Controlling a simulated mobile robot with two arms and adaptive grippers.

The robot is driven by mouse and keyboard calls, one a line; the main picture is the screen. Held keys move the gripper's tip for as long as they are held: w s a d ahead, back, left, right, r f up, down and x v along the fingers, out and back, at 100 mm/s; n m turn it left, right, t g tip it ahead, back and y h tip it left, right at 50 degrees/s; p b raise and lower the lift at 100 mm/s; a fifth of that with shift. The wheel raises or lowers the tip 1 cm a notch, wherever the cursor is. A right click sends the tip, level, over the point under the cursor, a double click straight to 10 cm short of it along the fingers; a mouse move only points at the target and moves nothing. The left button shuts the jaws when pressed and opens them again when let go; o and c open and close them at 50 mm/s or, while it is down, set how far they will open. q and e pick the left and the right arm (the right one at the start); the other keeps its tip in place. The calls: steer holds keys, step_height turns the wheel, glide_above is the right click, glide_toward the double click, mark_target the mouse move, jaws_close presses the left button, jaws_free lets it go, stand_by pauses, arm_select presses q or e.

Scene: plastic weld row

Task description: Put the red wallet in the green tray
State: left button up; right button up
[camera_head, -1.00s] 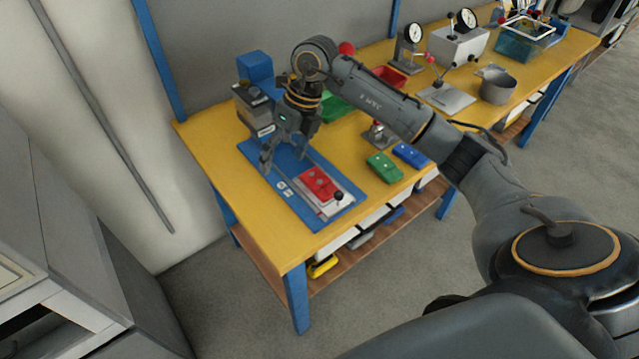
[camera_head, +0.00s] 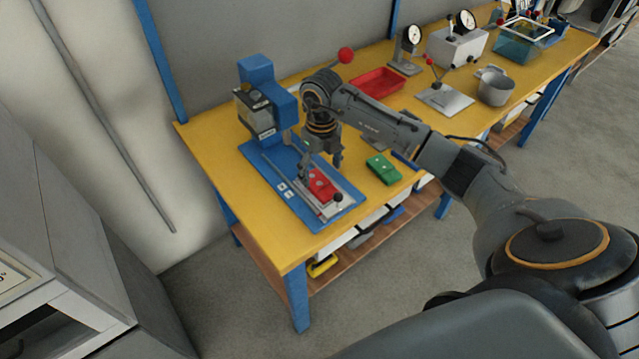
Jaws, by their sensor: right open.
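My right gripper (camera_head: 321,168) is open, fingers pointing down. It is just above and behind the far end of the red wallet, one finger on the left and one on the right. I cannot tell whether a finger touches the wallet. I cannot make out the green tray; my right arm covers the place behind it. My left gripper is not in view.
A green wallet (camera_head: 384,170) lies to the right, with a blue one mostly hidden by my arm. A red tray (camera_head: 377,82) is behind my arm. Gauges and a grey pot (camera_head: 496,88) stand farther right.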

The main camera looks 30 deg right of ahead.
mark_target(319, 183)
steer(key=shift+a+f+p, duration=0.2)
steer(key=shift+f+p, duration=0.15)
steer(key=shift+f, duration=1.6)
steer(key=c, duration=1.3)
steer(key=shift+c, duration=0.2)
steer(key=shift+w+r, duration=0.1)
steer(key=shift+r, duration=0.05)
